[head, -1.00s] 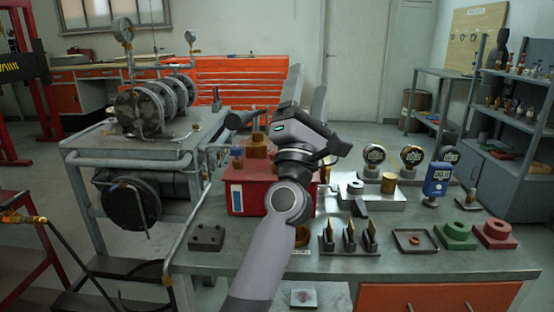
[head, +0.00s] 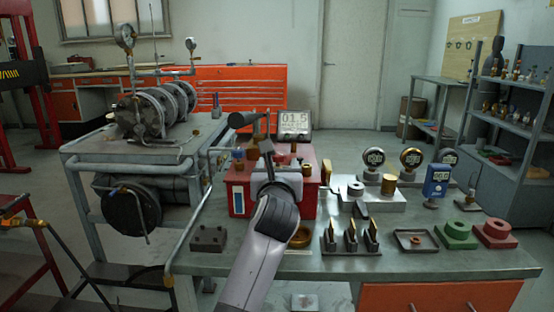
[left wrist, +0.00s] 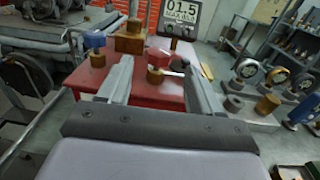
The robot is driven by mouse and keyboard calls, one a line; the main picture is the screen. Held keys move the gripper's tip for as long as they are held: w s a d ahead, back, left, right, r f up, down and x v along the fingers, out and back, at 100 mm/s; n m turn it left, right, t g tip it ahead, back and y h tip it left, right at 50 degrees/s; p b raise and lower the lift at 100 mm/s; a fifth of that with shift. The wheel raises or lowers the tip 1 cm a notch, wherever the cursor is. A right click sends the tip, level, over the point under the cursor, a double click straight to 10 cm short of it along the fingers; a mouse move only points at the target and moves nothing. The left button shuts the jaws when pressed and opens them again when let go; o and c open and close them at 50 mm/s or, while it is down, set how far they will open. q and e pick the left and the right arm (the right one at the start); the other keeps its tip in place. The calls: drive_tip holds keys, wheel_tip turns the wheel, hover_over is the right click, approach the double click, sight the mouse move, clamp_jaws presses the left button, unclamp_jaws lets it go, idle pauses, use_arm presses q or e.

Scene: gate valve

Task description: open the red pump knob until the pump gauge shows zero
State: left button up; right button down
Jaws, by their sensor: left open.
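The red pump box (head: 236,197) stands on the bench, with a blue knob (head: 237,155) and brass fittings on top. The red knob (left wrist: 158,57) sits on a brass stem and shows between my finger tips in the left wrist view. My left gripper (head: 278,160) is open over the box, one finger on each side of the knob's outline; I cannot tell whether they touch it. In the head view my gripper hides part of the box top. The pump gauge display (head: 294,121) behind the box reads 01.5; it also shows in the left wrist view (left wrist: 181,14). My right gripper is not in view.
A brass block (left wrist: 129,38) stands close beside the red knob, near my left finger. Round gauges (head: 411,157), a blue meter (head: 437,180), and green (head: 456,235) and red (head: 495,233) blocks stand on the right.

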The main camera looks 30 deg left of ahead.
sight(278, 158)
use_arm(q)
drive_tip(key=shift+x, duration=2.8)
drive_tip(key=shift+c, duration=0.3)
drive_tip(key=c, duration=1)
